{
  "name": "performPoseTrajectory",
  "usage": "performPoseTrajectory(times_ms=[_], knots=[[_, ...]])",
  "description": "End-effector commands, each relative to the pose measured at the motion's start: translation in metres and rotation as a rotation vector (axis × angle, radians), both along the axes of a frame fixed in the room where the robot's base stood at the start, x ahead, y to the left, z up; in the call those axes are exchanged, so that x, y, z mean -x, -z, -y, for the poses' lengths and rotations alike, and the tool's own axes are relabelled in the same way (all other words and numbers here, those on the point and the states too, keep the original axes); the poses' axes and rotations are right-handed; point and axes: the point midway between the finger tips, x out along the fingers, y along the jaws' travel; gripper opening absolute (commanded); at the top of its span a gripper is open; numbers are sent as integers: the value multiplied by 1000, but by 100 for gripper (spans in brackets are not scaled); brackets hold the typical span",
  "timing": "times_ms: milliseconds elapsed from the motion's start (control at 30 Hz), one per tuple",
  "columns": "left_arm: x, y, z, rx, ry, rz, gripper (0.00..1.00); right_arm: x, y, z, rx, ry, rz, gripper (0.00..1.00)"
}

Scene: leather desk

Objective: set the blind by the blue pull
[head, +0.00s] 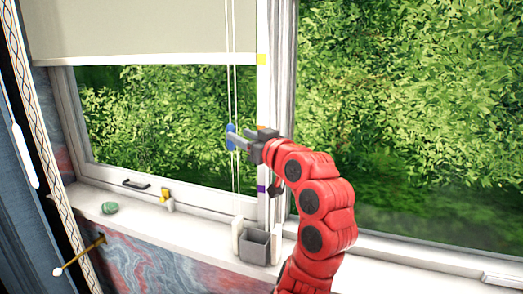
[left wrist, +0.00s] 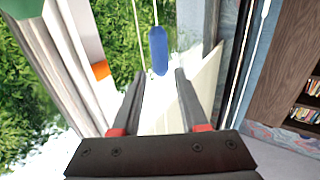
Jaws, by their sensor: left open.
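The blind (head: 140,30) is a pale beige sheet covering the top of the left window, its white lower edge about level with a yellow mark (head: 261,59) on the frame. Two thin cords hang in front of it. The blue pull (head: 231,137) is on a cord, near the height of an orange mark (head: 262,128); a purple mark (head: 262,189) is lower. My left gripper (head: 238,143) is open at the pull. In the left wrist view, the pull (left wrist: 158,48) hangs just beyond the gap between the parted fingertips (left wrist: 159,74). Contact cannot be told. My right gripper is out of view.
A grey open box (head: 254,247) stands on the sill below the cords. A green stone (head: 110,207) and a yellow latch (head: 167,199) sit farther left. A patterned upright strip (head: 42,135) runs along the left side. The wrist view shows a wooden bookshelf (left wrist: 290,60).

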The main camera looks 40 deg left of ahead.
Motion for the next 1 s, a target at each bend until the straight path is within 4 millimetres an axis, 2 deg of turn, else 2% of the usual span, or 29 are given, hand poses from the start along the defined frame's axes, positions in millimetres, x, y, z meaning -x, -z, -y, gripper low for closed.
performPoseTrajectory(times_ms=[33, 200, 400, 1000], knots=[[3, 1, 16, -4, 6, 3, 43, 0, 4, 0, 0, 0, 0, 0], [14, 1, 53, -2, 4, 2, 43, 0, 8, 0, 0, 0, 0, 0], [22, 0, 77, -2, 1, 1, 43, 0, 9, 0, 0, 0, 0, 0], [24, 0, 82, -2, -1, 1, 43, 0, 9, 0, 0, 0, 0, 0]])
